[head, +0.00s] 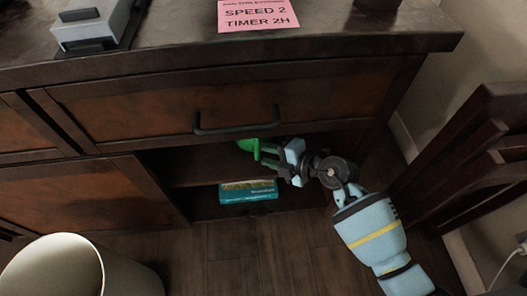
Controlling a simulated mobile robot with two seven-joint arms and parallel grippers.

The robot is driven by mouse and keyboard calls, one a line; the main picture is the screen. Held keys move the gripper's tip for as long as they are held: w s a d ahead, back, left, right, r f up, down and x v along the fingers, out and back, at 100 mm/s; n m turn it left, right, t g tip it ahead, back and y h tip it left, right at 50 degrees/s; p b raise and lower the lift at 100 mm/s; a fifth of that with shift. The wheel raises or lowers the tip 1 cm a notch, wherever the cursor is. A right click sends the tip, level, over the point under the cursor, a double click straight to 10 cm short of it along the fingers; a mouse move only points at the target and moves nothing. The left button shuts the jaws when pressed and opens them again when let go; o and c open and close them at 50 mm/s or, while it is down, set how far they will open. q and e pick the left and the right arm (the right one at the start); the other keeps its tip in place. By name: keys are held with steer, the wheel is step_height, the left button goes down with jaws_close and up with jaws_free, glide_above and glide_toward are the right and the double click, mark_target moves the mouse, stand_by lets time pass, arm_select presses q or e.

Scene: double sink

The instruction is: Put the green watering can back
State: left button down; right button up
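The green watering can (247,146) is inside the open compartment under the drawer, on the upper level. Only part of it shows; its top is hidden behind the drawer front. My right gripper (279,163) reaches into the compartment from the right, with its fingers at the can's right side, by a thin green part. The fingers are small and dark here, so I cannot tell whether they close on the can. My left gripper is not in view.
A teal box (248,191) lies low in the compartment (205,172). A drawer handle (236,123) juts out above my gripper. A pale bin (75,270) stands at lower left, and a dark wooden chair (470,165) is at right. Floor is clear in front.

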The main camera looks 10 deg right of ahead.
steer(key=p+v, duration=0.2)
steer(key=v, duration=0.2)
steer(key=shift+s+r, duration=0.1)
steer(key=shift+r, duration=0.1)
steer(key=shift+s+d+r, duration=0.15)
steer(key=shift+s+d, duration=0.25)
steer(key=shift+d, duration=0.1)
steer(key=s+d+f+m+t+h, duration=0.1)
steer(key=s+d+f+m+h, duration=0.2)
steer(key=s+m, duration=0.5)
steer(key=s+d+f+m+t+h, duration=0.1)
steer(key=s+d+f+m+h, duration=0.25)
steer(key=s, duration=0.85)
steer(key=s+d+f+m+t+h, duration=0.1)
steer(key=s+d+f+m, duration=0.25)
steer(key=s+m, duration=0.5)
steer(key=s+d+f+m+g, duration=0.1)
steer(key=s+m+g, duration=0.3)
steer(key=s, duration=1.9)
steer(key=g+h, duration=0.1)
steer(key=g, duration=0.2)
steer(key=shift+s+f, duration=0.25)
steer(key=shift+s, duration=0.1)
